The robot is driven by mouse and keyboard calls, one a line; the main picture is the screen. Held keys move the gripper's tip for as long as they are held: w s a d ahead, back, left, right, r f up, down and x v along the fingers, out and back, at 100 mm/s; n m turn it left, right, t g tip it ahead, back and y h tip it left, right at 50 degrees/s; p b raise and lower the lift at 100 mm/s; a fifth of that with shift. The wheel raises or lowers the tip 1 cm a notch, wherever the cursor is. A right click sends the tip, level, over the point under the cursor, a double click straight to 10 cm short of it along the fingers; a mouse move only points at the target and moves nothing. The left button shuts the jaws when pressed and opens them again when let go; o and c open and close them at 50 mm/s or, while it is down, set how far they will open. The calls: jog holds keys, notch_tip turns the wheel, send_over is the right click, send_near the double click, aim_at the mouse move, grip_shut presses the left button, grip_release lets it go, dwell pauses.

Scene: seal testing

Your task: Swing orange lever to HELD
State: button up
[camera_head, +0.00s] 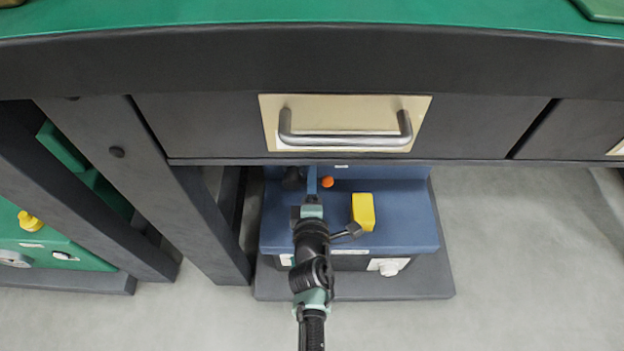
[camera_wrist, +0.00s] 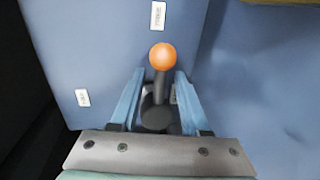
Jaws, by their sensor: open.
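The lever has an orange ball knob (camera_head: 327,182) and stands on a blue box (camera_head: 408,224) under the bench. In the wrist view the orange knob (camera_wrist: 163,57) tops a dark stem rising from a round dark base (camera_wrist: 157,116). My gripper (camera_wrist: 160,78) is open, with one blue finger on each side of the stem. The knob sits at or just past the fingertips. I cannot tell whether either finger touches the stem. Two small white labels (camera_wrist: 158,15) and (camera_wrist: 82,97) lie on the blue face; their text is too small to read.
A yellow block (camera_head: 363,211) sits on the blue box right of my arm. Above hangs a dark drawer with a metal handle (camera_head: 345,138). A dark bench leg (camera_head: 190,215) stands at left. Open floor (camera_head: 530,270) lies to the right.

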grip_shut()
dwell(1.4)
